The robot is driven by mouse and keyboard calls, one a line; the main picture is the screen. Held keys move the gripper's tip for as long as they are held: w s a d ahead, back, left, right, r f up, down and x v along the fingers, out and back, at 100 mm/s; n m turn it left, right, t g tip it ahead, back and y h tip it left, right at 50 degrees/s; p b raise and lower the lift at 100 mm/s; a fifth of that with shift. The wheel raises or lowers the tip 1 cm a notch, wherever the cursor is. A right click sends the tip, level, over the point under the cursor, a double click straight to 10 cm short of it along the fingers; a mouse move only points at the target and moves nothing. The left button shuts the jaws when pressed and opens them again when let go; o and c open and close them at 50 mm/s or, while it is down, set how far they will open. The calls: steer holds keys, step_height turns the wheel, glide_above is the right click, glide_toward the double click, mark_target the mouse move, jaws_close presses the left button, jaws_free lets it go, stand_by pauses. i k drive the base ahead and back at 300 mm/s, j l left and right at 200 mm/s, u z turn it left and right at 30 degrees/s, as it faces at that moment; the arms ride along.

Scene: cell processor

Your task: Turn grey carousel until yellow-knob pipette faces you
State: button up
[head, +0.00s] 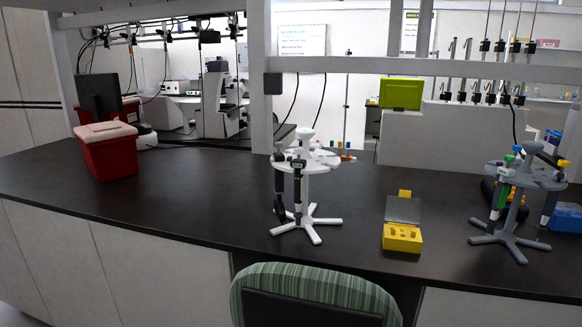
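The grey carousel (504,239) stands on the dark bench at the right, upright on a splayed foot. Several pipettes hang around its round top. A yellow knob (562,163) shows at the right side of the top, on a dark pipette pointing off to the right. Other pipettes are partly hidden by the post and top. My gripper is not in view.
A white carousel (314,236) with dark pipettes stands mid-bench. An open yellow box (402,238) with a grey lid sits between the carousels. A blue container (566,218) stands close right of the grey carousel. A striped chair (310,285) is at the front edge.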

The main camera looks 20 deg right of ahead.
mark_target(527, 176)
steer(key=z, duration=1.65)
steer(key=i+z, duration=0.25)
steer(key=z, duration=0.15)
steer(key=i+j+z, duration=0.2)
steer(key=z, duration=0.15)
steer(key=i+j+z, duration=0.2)
steer(key=z, duration=0.2)
steer(key=i+j, duration=0.05)
